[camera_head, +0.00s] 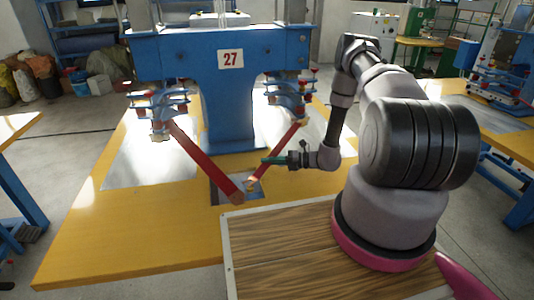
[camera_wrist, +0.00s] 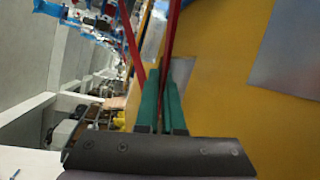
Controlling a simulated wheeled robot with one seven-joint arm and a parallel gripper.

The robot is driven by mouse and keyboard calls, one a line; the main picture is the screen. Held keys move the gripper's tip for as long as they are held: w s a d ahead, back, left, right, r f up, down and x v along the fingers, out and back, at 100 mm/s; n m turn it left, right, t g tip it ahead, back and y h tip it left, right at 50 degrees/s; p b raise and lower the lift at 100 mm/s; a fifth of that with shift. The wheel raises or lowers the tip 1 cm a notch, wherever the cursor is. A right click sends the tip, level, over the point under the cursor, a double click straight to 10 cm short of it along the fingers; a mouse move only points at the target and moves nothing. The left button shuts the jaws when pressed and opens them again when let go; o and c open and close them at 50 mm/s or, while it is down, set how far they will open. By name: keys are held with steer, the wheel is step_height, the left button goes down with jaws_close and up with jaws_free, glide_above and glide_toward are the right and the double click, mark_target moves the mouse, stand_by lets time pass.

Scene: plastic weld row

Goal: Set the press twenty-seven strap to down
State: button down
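The blue press (camera_head: 228,95) carries a white sign reading 27 (camera_head: 230,58). Two red straps slope down from its side clamps, a longer left strap (camera_head: 205,160) and a right strap (camera_head: 277,150). Their lower ends come near each other over a grey plate (camera_head: 228,193) on the yellow table. My gripper (camera_head: 270,160) reaches in from the right, its green fingers at the right strap. In the wrist view the fingers (camera_wrist: 161,100) are close together with a red strap (camera_wrist: 170,40) in the narrow gap between them. Another red strap (camera_wrist: 131,45) passes to the left.
The yellow table (camera_head: 110,240) has shiny metal sheets on it, one at the left (camera_head: 150,165). A wood-topped surface (camera_head: 290,250) lies in front of the press. More blue equipment (camera_head: 490,75) stands at the right. Sacks (camera_head: 40,75) lie at the far left.

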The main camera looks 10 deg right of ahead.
steer(key=shift+w+d+f+n+h, duration=0.15)
steer(key=shift+d+f, duration=0.05)
steer(key=shift+f, duration=0.35)
steer(key=shift+w+d+f+n+h, duration=0.1)
steer(key=shift+d+f+n+h, duration=0.1)
steer(key=shift+f, duration=0.3)
steer(key=c, duration=1)
jaws_free()
steer(key=shift+f, duration=0.1)
steer(key=shift+c, duration=0.2)
steer(key=v, duration=1)
steer(key=shift+s+d, duration=0.2)
steer(key=shift+d, duration=0.15)
